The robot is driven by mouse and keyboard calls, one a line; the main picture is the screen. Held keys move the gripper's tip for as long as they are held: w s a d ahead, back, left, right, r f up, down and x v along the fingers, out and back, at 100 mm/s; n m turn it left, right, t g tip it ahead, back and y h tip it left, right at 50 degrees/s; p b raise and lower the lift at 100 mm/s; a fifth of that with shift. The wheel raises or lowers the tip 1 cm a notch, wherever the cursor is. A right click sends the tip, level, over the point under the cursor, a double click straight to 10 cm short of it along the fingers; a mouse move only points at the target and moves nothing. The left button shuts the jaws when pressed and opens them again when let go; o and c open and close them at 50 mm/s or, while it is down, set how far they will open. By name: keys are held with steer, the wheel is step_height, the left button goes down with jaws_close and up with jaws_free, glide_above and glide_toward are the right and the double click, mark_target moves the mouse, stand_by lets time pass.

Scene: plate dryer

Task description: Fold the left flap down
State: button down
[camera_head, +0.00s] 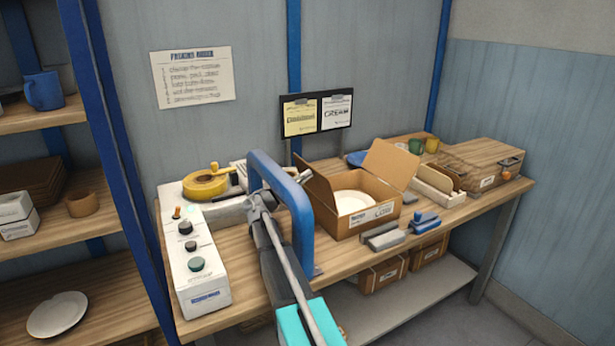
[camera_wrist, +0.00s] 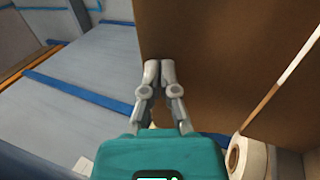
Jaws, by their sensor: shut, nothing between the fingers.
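An open cardboard box (camera_head: 346,224) with a white plate (camera_head: 352,201) in it stands on the bench in the head view. Its left flap (camera_head: 317,187) stands up, tilted. Its right flap (camera_head: 391,163) also stands up and leans outward. In the wrist view my gripper (camera_wrist: 160,68) is shut and empty, its fingertips together at a large brown cardboard panel (camera_wrist: 222,65), apparently the left flap. Whether they touch it I cannot tell. In the head view the gripper end is hard to make out by the blue arch, near the left flap.
A blue arch (camera_head: 263,160) rises beside the box on its left. A white control unit (camera_head: 203,270) with yellow tape (camera_head: 206,186) is further left. Grey and blue blocks (camera_head: 425,222) lie in front right of the box. A wooden crate (camera_head: 485,163) stands at the right.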

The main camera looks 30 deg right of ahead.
steer(key=r+b+v, duration=0.1)
steer(key=b+v, duration=0.1)
steer(key=v, duration=0.7)
steer(key=shift+a+f+b, duration=0.15)
steer(key=shift+a+b, duration=0.15)
steer(key=shift+a, duration=0.25)
